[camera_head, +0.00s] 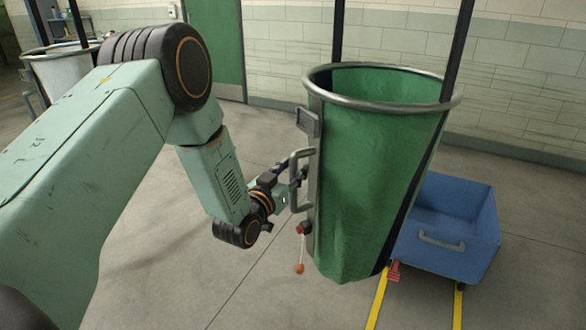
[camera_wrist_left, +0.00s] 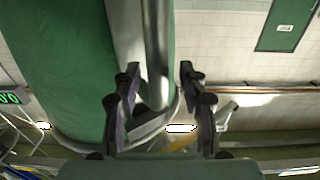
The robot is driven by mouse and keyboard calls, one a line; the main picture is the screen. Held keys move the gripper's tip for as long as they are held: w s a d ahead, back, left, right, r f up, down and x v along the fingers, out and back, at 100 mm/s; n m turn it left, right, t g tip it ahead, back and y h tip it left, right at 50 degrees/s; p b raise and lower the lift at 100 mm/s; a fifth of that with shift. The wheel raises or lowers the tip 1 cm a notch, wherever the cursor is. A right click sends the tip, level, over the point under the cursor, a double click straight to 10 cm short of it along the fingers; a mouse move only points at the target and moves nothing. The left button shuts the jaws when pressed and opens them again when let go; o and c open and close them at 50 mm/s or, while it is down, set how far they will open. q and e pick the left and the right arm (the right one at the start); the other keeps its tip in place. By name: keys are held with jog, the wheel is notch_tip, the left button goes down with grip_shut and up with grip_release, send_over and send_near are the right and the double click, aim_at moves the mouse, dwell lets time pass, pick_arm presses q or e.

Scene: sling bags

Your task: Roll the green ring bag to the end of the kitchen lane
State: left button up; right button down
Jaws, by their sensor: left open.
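The green ring bag (camera_head: 370,180) hangs upright from a grey metal ring between dark straps, its mouth open at the top. A grey loop handle (camera_head: 296,195) stands on its left side. My left gripper (camera_head: 297,176) is open at this handle. In the left wrist view the bag (camera_wrist_left: 55,65) fills the left side, and the upright handle bar (camera_wrist_left: 157,45) lines up with the gap between the open fingers (camera_wrist_left: 159,75). I cannot tell how deep the bar sits between them. My right gripper is not in view.
A blue wheeled cart (camera_head: 445,240) stands right behind the bag. Yellow floor lines (camera_head: 376,300) run beside it at the lower right. A pale bag (camera_head: 58,75) in a ring stands at the far left. The tiled wall and green door (camera_head: 213,40) lie behind; the middle floor is clear.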

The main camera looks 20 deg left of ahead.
pick_arm(q)
jog(key=shift+w+d, duration=0.1)
jog(key=shift+w, duration=0.25)
jog(key=shift+s+r, duration=0.1)
jog(key=shift+c, duration=0.3)
grip_shut()
dwell(0.7)
